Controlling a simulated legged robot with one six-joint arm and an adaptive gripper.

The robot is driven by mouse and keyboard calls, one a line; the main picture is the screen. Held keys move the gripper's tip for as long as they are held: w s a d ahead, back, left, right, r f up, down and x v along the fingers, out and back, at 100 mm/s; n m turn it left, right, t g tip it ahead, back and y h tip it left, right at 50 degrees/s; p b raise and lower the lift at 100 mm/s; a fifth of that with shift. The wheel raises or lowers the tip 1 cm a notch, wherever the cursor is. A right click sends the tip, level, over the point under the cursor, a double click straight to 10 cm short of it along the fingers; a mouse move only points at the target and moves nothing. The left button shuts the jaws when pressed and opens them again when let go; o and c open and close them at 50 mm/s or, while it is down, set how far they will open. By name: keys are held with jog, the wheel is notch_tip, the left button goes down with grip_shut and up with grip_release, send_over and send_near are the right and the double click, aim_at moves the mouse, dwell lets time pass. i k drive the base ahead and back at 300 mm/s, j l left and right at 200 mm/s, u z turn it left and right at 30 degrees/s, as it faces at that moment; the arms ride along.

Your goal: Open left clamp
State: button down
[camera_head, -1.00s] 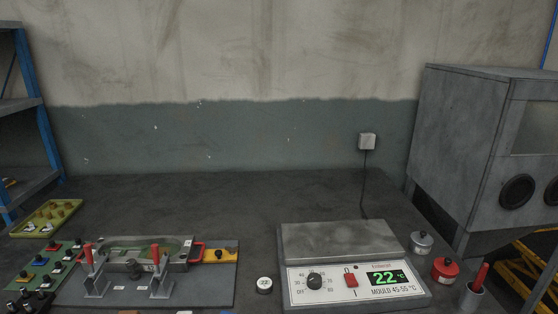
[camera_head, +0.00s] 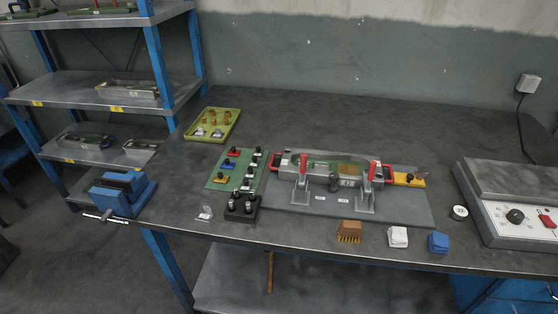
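The left clamp (camera_head: 302,169) has a red handle that stands nearly upright on a grey bracket, at the left front of the mould. The metal sole mould (camera_head: 330,173) lies behind and between the clamps on a grey base plate (camera_head: 405,211). A green sole-shaped area shows in its top. Whether either clamp presses on the mould is too small to tell. My gripper is not in view.
A green board (camera_head: 222,184) with coloured knobs and a black block (camera_head: 241,208) stand left of the mould. A brush (camera_head: 349,230), a white cloth (camera_head: 397,237) and a blue block (camera_head: 438,242) lie along the front edge. A blue vise (camera_head: 122,194) sits at the left corner. The heater (camera_head: 512,205) stands right.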

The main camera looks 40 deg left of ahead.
aim_at(303, 169)
jog(key=k+j+z, duration=0.15)
jog(key=k+j, duration=0.15)
jog(key=j, duration=0.3)
jog(key=k+j+z, duration=0.15)
jog(key=k+j, duration=0.15)
jog(key=j, duration=0.2)
jog(key=k+j+z, duration=0.15)
jog(key=k+j, duration=0.2)
jog(key=j, duration=0.2)
jog(key=k+j+z, duration=0.2)
jog(key=k+j, duration=0.3)
jog(key=j, duration=0.25)
jog(key=k+j+z, duration=0.25)
jog(key=k+j, duration=0.3)
jog(key=j, duration=0.15)
jog(key=j+z, duration=0.15)
jog(key=j, duration=0.3)
jog(key=k+j+z, duration=0.1)
jog(key=j, duration=0.4)
jog(key=k+j+z, duration=0.15)
jog(key=j, duration=0.3)
jog(key=i+j, duration=0.1)
jog(key=j, duration=0.25)
jog(key=i+j+z, duration=0.1)
jog(key=j, duration=0.2)
jog(key=i+j, duration=0.15)
jog(key=j, duration=0.2)
jog(key=i+j+z, duration=0.1)
jog(key=j, duration=0.25)
